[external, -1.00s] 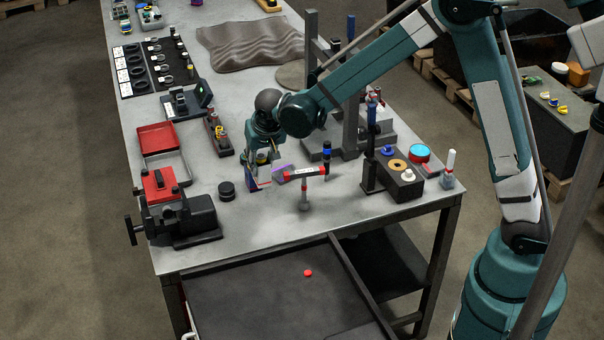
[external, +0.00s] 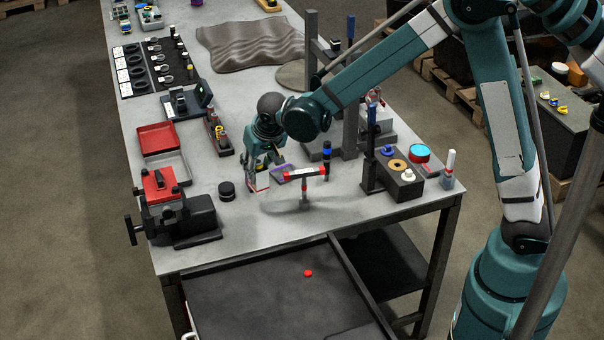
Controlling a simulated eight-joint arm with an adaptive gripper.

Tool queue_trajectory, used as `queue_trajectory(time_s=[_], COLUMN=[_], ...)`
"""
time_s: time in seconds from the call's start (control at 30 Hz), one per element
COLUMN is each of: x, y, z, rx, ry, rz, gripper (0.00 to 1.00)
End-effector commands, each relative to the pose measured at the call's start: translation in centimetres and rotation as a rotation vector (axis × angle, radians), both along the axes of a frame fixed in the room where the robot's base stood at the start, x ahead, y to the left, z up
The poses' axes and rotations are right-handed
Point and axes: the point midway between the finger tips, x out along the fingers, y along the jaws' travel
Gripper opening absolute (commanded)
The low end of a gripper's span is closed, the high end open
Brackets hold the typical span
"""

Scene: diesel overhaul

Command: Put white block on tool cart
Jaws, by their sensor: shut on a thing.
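My gripper (external: 259,177) is low over the grey workbench, just left of the red-and-white hammer-shaped tool. It is shut on a small white block (external: 259,183) with a reddish lower edge. The fingers partly hide the block, and I cannot tell whether it touches the bench. The dark, flat-topped tool cart (external: 250,300) stands in front of the bench, with a small red round piece (external: 308,273) on its top.
A black round part (external: 226,191) and a vise with a red top (external: 165,190) stand to the left. The bench's front strip is mostly clear.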

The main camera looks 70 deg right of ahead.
Motion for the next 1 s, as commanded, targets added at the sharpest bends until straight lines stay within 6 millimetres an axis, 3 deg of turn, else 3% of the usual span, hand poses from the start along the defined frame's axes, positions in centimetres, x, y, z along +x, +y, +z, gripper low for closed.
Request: queue_trajectory(time_s=[0.57,1.0], x=[-7.3,-16.0], y=[16.0,27.8], z=[4.3,7.5], rx=[0.001,0.0], ry=[-0.001,-0.001], rz=[0.593,1.106], gripper=[0.06,0.06])
